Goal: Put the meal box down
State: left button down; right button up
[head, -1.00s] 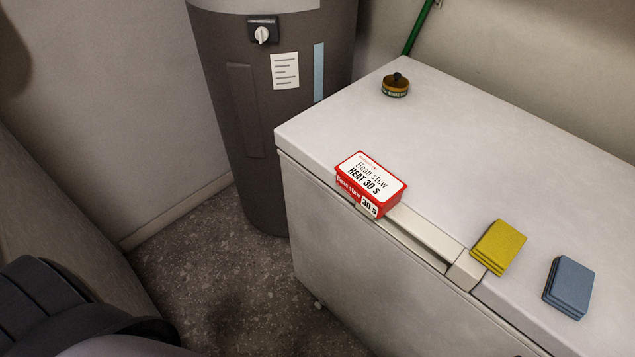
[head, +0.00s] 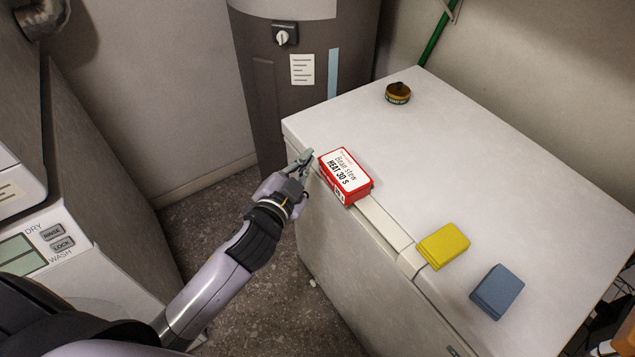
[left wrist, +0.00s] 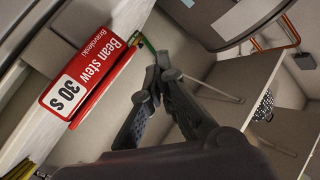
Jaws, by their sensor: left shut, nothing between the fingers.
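The meal box (head: 345,176), red with a white "Bean stew HEAT 30 S" label, lies flat at the front edge of the white chest freezer's lid (head: 440,170). It slightly overhangs the edge above the handle strip. My left gripper (head: 303,158) is just left of the box, near the lid's front corner, shut and empty. In the left wrist view the box (left wrist: 92,80) shows its red "30 S" side to the left of the closed fingers (left wrist: 158,72), with a gap between. My right gripper is in neither view.
A yellow block (head: 443,246) and a blue-grey block (head: 497,291) lie along the lid's near right part. A small round tin (head: 398,93) stands at the back. A dark grey tank (head: 290,100) stands behind the freezer; a washer (head: 85,270) is at left. The lid's middle is clear.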

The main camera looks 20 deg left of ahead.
pick_arm(q)
jog(key=w+d+r+m+t+h, duration=0.1)
jog(key=d+r+m+t+h, duration=0.25)
jog(key=r, duration=0.55)
notch_tip(320, 180, up, 10)
jog(key=f+m+g+h, duration=0.1)
jog(key=m+g+h, duration=0.3)
jog(key=m+h, duration=0.85)
send_over(344, 176)
jog(key=s+d, duration=0.5)
jog(key=y, duration=0.1)
jog(key=s+d+m+g+h, duration=0.4)
jog(key=s+d+m+g, duration=0.15)
jog(key=m+g, duration=0.55)
notch_tip(344, 176, down, 10)
jog(key=s+a+r+m+g+y, duration=0.1)
jog(key=s+a+m+g+y, duration=0.2)
jog(key=m+y, duration=0.55)
jog(key=w+a+f+y+p, duration=0.1)
jog(key=w+a+f+y, duration=0.15)
jog(key=a+y, duration=0.4)
jog(key=w+a+f+y, duration=0.2)
jog(key=w+a+y, duration=0.1)
jog(key=a, duration=0.7)
jog(key=w+d+f+p, duration=0.4)
jog(key=w+f, duration=0.1)
jog(key=f, duration=0.4)
jog(key=shift+w+d+f, duration=0.15)
jog(key=shift+d+f, duration=0.05)
